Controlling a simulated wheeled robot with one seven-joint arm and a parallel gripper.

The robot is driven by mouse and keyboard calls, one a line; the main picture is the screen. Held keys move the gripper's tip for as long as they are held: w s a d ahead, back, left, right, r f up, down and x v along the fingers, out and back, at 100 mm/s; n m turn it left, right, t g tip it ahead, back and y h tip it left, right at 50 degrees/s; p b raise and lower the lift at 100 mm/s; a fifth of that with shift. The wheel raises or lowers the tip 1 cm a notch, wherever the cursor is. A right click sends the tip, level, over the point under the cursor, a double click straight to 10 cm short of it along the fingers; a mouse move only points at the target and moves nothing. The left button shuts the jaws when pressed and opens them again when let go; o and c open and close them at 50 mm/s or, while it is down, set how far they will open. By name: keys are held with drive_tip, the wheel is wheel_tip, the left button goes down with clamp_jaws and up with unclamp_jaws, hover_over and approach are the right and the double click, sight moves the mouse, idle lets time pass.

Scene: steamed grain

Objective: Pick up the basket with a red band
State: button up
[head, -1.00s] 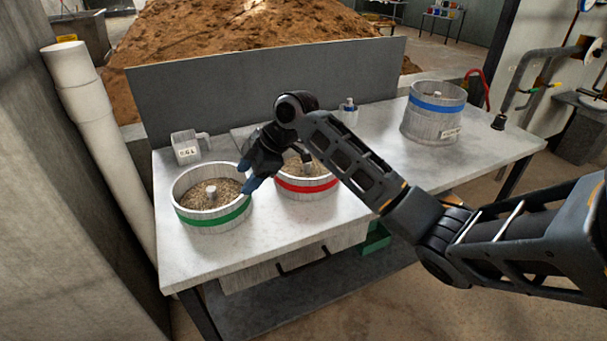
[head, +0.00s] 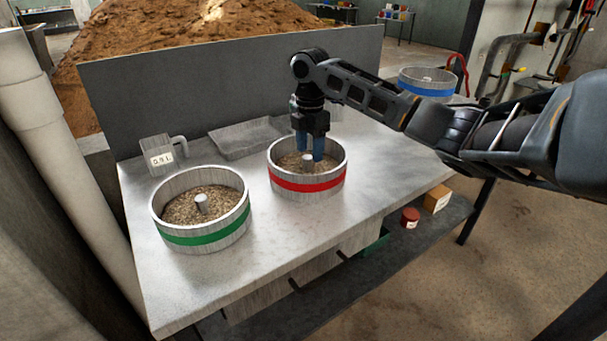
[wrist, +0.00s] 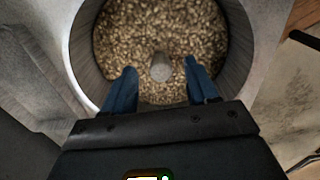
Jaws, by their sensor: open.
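The basket with a red band (head: 307,185) stands upright on the table, grain inside and a small pale knob (head: 308,160) at its centre. My gripper (head: 311,158) points down into this basket. Its blue fingers are open, one on each side of the knob in the head view. In the wrist view the knob (wrist: 161,67) shows between and just beyond the open fingertips (wrist: 161,72), over the grain (wrist: 165,25). I cannot tell whether the fingers touch the knob.
A green-banded basket (head: 204,240) stands to the left. A blue-banded basket (head: 426,91) is at the back right, partly behind my arm. The table's front (head: 290,245) is clear.

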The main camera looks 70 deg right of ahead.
sight(307, 157)
drive_tip(key=f, duration=0.5)
drive_tip(key=shift+w+a+f, duration=0.15)
drive_tip(key=shift+a+f, duration=0.15)
drive_tip(key=shift+a, duration=0.05)
drive_tip(key=shift+c, duration=0.4)
clamp_jaws()
drive_tip(key=shift+r, duration=0.1)
idle(0.6)
